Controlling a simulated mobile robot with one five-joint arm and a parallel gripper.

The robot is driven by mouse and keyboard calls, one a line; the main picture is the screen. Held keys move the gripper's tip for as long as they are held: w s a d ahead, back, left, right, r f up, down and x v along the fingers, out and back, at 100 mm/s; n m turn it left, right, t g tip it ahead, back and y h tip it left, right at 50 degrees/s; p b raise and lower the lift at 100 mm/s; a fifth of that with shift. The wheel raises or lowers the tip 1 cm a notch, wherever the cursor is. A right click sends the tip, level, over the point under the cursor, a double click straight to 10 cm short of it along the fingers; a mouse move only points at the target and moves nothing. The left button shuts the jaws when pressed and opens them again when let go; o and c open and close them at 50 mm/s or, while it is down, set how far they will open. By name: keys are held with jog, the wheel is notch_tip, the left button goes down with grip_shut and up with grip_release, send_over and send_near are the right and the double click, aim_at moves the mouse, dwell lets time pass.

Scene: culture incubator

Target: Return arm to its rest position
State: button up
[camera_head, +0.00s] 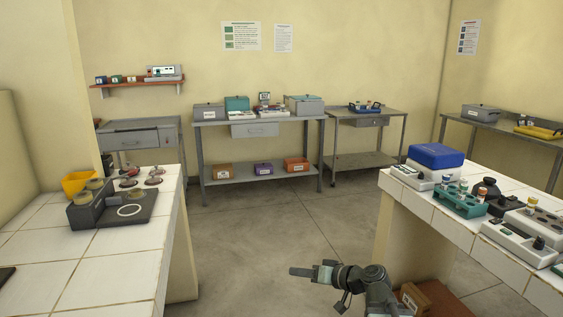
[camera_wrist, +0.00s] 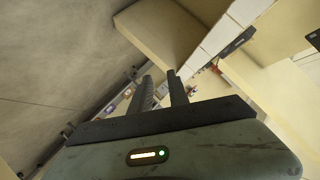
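My arm extends in from the bottom right of the head view, low in the gap between the two tiled counters. My gripper (camera_head: 302,271) points left above the floor, clear of both counters. In the wrist view, the two dark fingers of my gripper (camera_wrist: 160,75) stand apart with a narrow gap between them. Nothing shows between them, so it is open and empty.
A left tiled counter (camera_head: 120,262) bears a dark block and an orange container (camera_head: 77,182). A right tiled counter (camera_head: 425,209) bears a blue box (camera_head: 436,156), a teal rack (camera_head: 460,203) and devices. The concrete floor (camera_head: 270,225) between is clear. Steel tables line the back wall.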

jog(key=s+a+f+n+g+h, duration=0.1)
jog(key=s+a+f+g+h, duration=0.25)
jog(key=s+f, duration=0.4)
jog(key=s+d+f+m+g+h, duration=0.1)
jog(key=s+d+f+g+h, duration=0.1)
jog(key=d+f+h, duration=0.35)
jog(key=s+d+f+m+g+h, duration=0.2)
jog(key=s+d, duration=0.1)
jog(key=d, duration=0.5)
notch_tip(320, 180, up, 23)
jog(key=p, duration=2.3)
jog(key=shift+s+d+m+g, duration=0.2)
jog(key=shift+m+g, duration=0.15)
jog(key=shift+m, duration=0.05)
